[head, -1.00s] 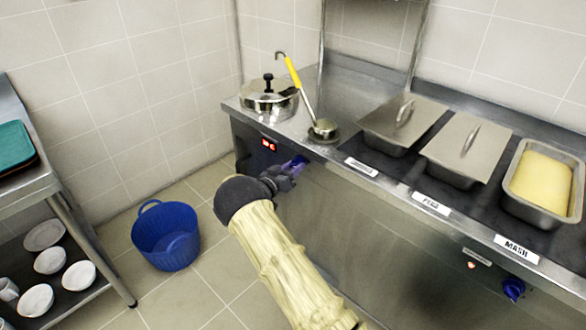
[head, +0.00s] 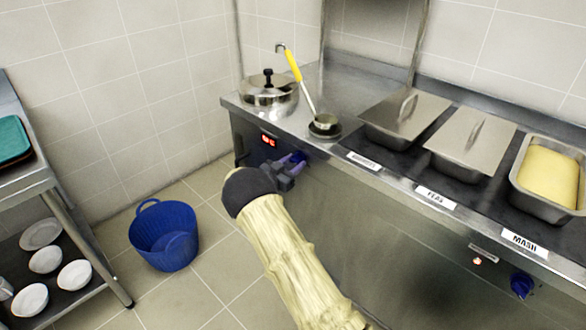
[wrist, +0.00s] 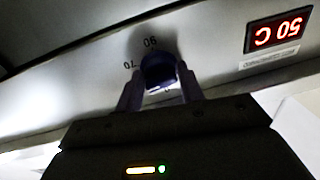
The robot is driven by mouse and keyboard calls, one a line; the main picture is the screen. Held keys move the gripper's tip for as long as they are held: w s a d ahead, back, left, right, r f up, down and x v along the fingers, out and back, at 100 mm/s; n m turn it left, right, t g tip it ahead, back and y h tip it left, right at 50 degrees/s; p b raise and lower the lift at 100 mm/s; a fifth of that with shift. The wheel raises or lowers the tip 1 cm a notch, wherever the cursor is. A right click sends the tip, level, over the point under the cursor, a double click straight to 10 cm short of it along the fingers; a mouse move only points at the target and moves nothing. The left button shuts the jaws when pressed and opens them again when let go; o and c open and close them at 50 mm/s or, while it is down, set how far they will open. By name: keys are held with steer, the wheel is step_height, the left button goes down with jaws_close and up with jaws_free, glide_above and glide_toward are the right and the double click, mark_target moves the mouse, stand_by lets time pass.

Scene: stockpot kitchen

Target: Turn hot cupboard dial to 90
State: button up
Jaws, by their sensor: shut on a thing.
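The hot cupboard dial (wrist: 159,70) is a dark blue knob on the steel front panel. In the wrist view, the printed marks 70 and 90 show beside its rim; its pointer cannot be made out. The dial also shows in the head view (head: 299,157), partly covered by my gripper (head: 292,164). My gripper (wrist: 160,92) is shut on the dial, one finger on each side. A red display (wrist: 277,31) reads 50 C, upside down in the wrist view; it also shows in the head view (head: 268,140), left of the dial.
A second blue knob (head: 521,286) is at the front's right end. On the counter stand a lidded pot (head: 268,95), a yellow-handled ladle (head: 292,65) and several food pans. A blue basket (head: 164,236) is on the floor; a shelf rack (head: 62,222) stands left.

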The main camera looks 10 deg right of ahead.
steer(key=m+b, duration=0.9)
steer(key=m, duration=0.1)
steer(key=m+g+h+b, duration=0.1)
steer(key=m+b, duration=0.8)
steer(key=m, duration=0.1)
steer(key=shift+w+a+f+m, duration=0.15)
steer(key=shift+f+m, duration=0.05)
steer(key=shift+m, duration=0.1)
steer(key=o, duration=1)
steer(key=shift+c, duration=0.2)
steer(key=shift+r, duration=0.2)
steer(key=shift+h, duration=0.3)
steer(key=shift+a, duration=0.1)
